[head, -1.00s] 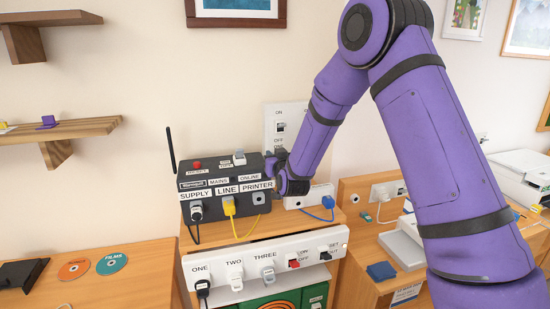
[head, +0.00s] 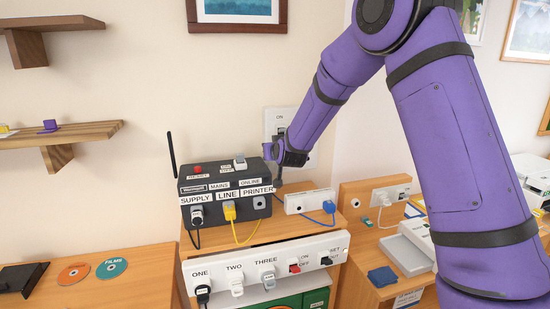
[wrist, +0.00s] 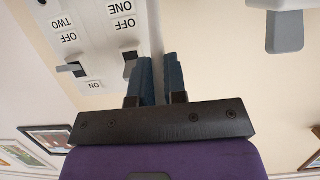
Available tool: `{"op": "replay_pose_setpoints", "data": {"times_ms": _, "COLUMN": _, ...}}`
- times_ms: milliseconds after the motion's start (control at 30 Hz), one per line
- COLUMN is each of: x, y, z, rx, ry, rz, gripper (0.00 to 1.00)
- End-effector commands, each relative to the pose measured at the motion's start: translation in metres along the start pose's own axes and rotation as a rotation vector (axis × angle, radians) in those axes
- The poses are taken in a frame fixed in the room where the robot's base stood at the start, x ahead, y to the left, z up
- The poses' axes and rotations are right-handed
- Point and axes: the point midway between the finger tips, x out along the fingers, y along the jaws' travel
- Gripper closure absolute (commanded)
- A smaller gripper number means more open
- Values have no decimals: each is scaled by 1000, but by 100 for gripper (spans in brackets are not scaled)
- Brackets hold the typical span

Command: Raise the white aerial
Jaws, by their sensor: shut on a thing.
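My gripper (head: 271,153) is at the upper right corner of the black box (head: 222,190), in front of the wall. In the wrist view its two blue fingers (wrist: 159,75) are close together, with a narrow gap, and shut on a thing. A black aerial (head: 171,153) stands upright at the box's left end.
A wall switch panel (wrist: 92,35) is close beside the fingers. A white unit with a blue plug (head: 310,201) stands right of the box. Yellow and black cables hang from the box front. A labelled socket strip (head: 265,264) is below.

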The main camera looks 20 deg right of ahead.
Motion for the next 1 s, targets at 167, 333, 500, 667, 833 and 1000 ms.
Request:
{"op": "replay_pose_setpoints", "data": {"times_ms": 167, "x": 10, "y": -2, "z": -17, "rx": 0, "ry": -134, "rz": -2, "gripper": 100}}
{"op": "replay_pose_setpoints", "data": {"times_ms": 333, "x": 22, "y": -3, "z": -30, "rx": -3, "ry": -265, "rz": -2, "gripper": 100}}
{"op": "replay_pose_setpoints", "data": {"times_ms": 500, "x": 34, "y": -3, "z": -40, "rx": -4, "ry": -391, "rz": -2, "gripper": 100}}
{"op": "replay_pose_setpoints", "data": {"times_ms": 667, "x": 44, "y": -1, "z": -48, "rx": -4, "ry": -492, "rz": 0, "gripper": 100}}
{"op": "replay_pose_setpoints", "data": {"times_ms": 833, "x": 54, "y": 0, "z": -53, "rx": -1, "ry": -576, "rz": 0, "gripper": 100}}
{"op": "replay_pose_setpoints", "data": {"times_ms": 1000, "x": 60, "y": 0, "z": -56, "rx": -1, "ry": -632, "rz": 1, "gripper": 100}}
